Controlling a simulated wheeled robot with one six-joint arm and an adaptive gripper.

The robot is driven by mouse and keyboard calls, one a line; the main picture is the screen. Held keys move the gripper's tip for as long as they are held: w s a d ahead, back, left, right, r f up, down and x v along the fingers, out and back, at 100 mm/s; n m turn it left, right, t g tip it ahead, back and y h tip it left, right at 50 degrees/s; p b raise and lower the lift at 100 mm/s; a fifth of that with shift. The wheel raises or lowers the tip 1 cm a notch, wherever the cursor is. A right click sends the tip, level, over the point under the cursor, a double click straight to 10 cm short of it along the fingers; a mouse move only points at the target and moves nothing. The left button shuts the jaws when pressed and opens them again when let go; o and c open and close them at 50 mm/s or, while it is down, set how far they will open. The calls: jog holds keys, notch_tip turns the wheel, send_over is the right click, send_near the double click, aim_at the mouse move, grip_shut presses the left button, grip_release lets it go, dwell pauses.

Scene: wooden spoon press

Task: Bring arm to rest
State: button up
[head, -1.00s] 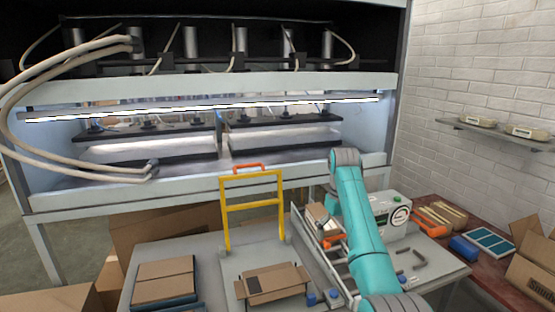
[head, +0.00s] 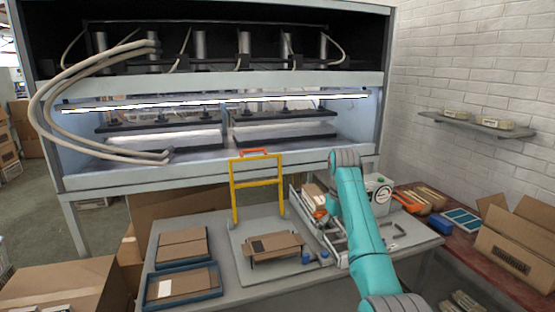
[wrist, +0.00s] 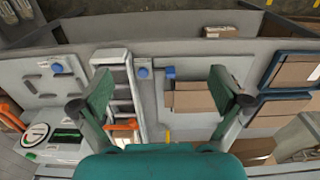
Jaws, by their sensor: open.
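My gripper shows in the wrist view (wrist: 160,98), its two green fingers spread wide apart with nothing between them. It hangs above the work table (head: 250,288), over the strip between a small metal conveyor and an open cardboard box. In the head view my teal arm reaches over the table's right part and hides the gripper's fingers. The open box (head: 272,247) sits on a grey plate beside the yellow frame (head: 257,183); it also shows in the wrist view (wrist: 195,97).
The press (head: 215,130) with lit chambers stands behind the table. Two blue trays with cardboard (head: 183,287) lie on the left. A white-green device (head: 379,190) stands right of the conveyor. A red side table (head: 480,258) carries an open carton (head: 518,240). A shelf (head: 478,125) hangs on the wall.

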jog(key=s+f+t, duration=0.2)
jog(key=s+f, duration=0.1)
jog(key=f, duration=1.1)
jog(key=s+f+t, duration=0.1)
jog(key=s+f, duration=0.2)
jog(key=f, duration=1.2)
jog(key=s+f+m+t, duration=0.1)
jog(key=s+f+t, duration=0.1)
jog(key=s+f, duration=0.6)
jog(key=s+f+m+t, duration=0.1)
jog(key=s+f+t, duration=0.1)
jog(key=s+f, duration=0.65)
jog(key=s+r+t, duration=0.2)
jog(key=s+r, duration=0.1)
jog(key=s, duration=1)
jog(key=s+r+t, duration=0.2)
jog(key=s+r, duration=0.1)
jog(key=s, duration=1.1)
jog(key=s+r+t, duration=0.2)
jog(key=s+r, duration=0.7)
jog(key=r, duration=0.3)
jog(key=s+d+r+m+t, duration=0.1)
jog(key=s+r, duration=0.8)
jog(key=r, duration=0.3)
jog(key=shift+r+m+t, duration=0.15)
jog(key=shift+m+t, duration=0.15)
jog(key=shift+t, duration=0.1)
